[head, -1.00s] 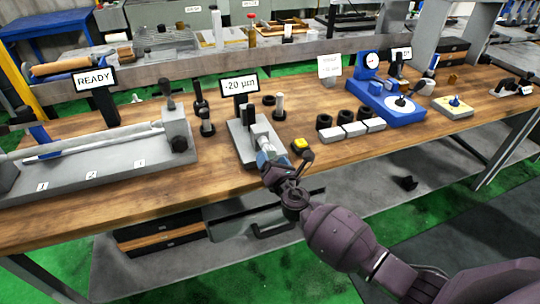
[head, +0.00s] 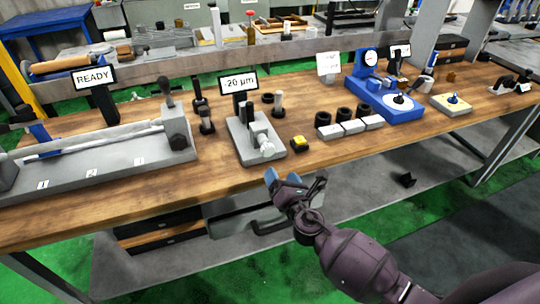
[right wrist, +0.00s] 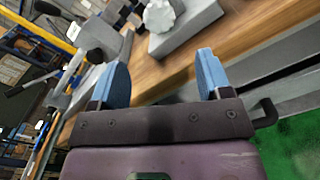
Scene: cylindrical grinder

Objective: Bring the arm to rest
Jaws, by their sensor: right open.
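My right gripper (head: 285,182) is open and empty in the head view, just off the front edge of the wooden bench (head: 225,180). Its two blue fingers stand apart in the right wrist view (right wrist: 160,80), with nothing between them. Beyond it on the bench is a grey fixture (head: 246,143) with a pale knob (head: 266,148) at its front and a "-20 µm" display behind. The knob also shows in the right wrist view (right wrist: 159,16), past the fingertips and apart from them. My left gripper is not in view.
A long grey bed with a bar (head: 105,160) and a "READY" sign (head: 94,77) fill the left. A blue gauge stand (head: 392,108) is at right. Free space lies in front of the bench.

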